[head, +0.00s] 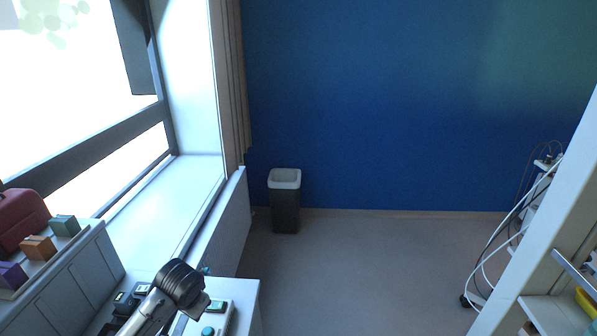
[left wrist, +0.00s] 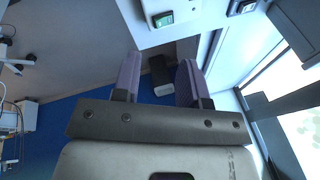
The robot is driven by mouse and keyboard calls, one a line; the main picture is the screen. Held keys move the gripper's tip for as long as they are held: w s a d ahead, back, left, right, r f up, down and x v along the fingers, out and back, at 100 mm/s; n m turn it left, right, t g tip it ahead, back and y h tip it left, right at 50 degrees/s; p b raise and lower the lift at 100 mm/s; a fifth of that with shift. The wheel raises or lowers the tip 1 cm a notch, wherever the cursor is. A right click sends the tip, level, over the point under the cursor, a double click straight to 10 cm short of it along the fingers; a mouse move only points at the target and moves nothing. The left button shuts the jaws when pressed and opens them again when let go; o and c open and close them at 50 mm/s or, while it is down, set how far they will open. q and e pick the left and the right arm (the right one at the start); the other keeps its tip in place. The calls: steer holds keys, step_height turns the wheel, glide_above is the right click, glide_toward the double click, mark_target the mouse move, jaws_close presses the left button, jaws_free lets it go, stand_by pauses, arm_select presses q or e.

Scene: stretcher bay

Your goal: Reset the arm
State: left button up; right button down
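My left arm (head: 172,294) comes in at the lower left of the head view, over a white counter by the window. Its dark wrist end shows there, but I cannot make out the fingers in that view. In the left wrist view, my left gripper (left wrist: 158,72) has its two purple-grey fingers well apart, with nothing between them; the floor and a distant bin show through the gap. My right arm and right gripper are in neither view.
The white counter (head: 245,291) holds small devices, one with a green screen (left wrist: 163,19). A grey shelf with boxes (head: 38,247) and a red case (head: 20,219) is at left. A bin (head: 286,213) stands by the blue wall. A white rack (head: 538,225) with cables is at right. The middle floor is clear.

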arm_select(q)
steer(key=d+r+m+t, duration=0.1)
steer(key=d+r+t, duration=0.4)
steer(key=r, duration=0.4)
steer(key=s+d+r+t+h+p, duration=0.2)
steer(key=s+t, duration=0.1)
steer(key=s, duration=0.7)
steer(key=s+f+n+g+p, duration=0.1)
steer(key=s+f+g, duration=0.1)
steer(key=s+f, duration=0.4)
steer(key=s+a+f+n+g+p, duration=0.1)
steer(key=s+f, duration=0.5)
steer(key=s, duration=0.8)
steer(key=s+a+f+n+g+p, duration=0.1)
steer(key=s+f+g, duration=0.3)
steer(key=s, duration=0.7)
step_height(320, 180, down, 2)
steer(key=shift+f+n+g+p, duration=0.3)
steer(key=shift+n+p, duration=0.1)
steer(key=shift+p, duration=0.25)
